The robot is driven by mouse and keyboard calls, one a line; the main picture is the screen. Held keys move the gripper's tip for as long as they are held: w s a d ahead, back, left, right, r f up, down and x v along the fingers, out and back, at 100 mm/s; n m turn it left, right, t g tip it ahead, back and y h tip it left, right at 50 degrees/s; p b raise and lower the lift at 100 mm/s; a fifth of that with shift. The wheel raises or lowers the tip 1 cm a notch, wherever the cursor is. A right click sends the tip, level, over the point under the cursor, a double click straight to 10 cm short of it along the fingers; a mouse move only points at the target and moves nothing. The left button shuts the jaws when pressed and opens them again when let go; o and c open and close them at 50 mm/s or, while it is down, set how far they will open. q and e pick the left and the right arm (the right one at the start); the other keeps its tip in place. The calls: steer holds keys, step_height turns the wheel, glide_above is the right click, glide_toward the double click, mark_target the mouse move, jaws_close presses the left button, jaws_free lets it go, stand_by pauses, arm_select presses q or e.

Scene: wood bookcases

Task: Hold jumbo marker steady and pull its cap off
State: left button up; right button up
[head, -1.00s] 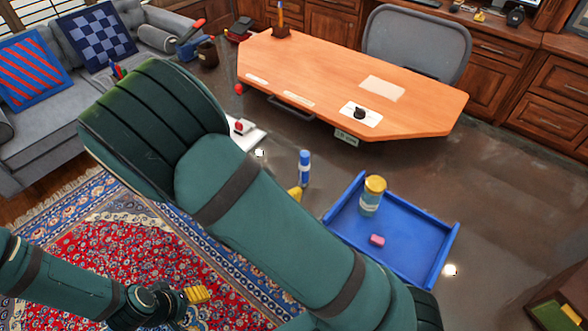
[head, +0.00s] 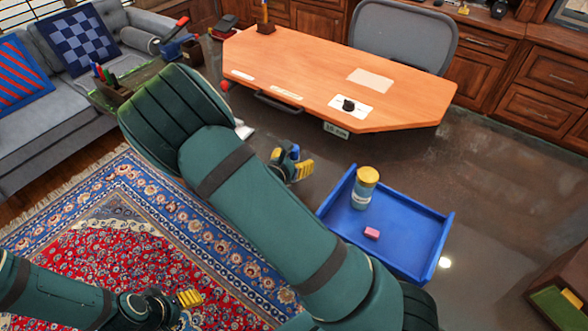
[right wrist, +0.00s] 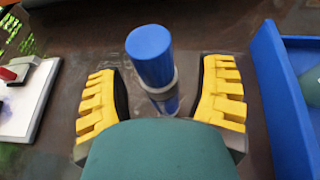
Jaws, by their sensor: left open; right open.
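The jumbo marker stands upright, with its blue cap (right wrist: 150,55) on top and a pale ring below it in the right wrist view. In the head view only a bit of blue (head: 296,152) shows behind my right gripper (head: 295,167). In the right wrist view my right gripper (right wrist: 161,100) is open, with one yellow-padded finger on each side of the marker and gaps visible. The marker's lower part is partly hidden by my gripper. My left gripper (head: 188,298) is open and empty above the rug, far from the marker.
A blue tray (head: 446,235) right of the marker holds a yellow-lidded jar (head: 364,188) and a pink block (head: 371,233). A white pad (right wrist: 25,95) lies left of the marker. An orange desktop (head: 300,60) is behind.

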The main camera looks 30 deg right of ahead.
steer(key=shift+d, duration=0.1)
jaws_close()
stand_by(0.3)
step_height(320, 180, up, 10)
steer(key=p, duration=0.3)
steer(key=c, duration=0.9)
jaws_free()
jaws_close()
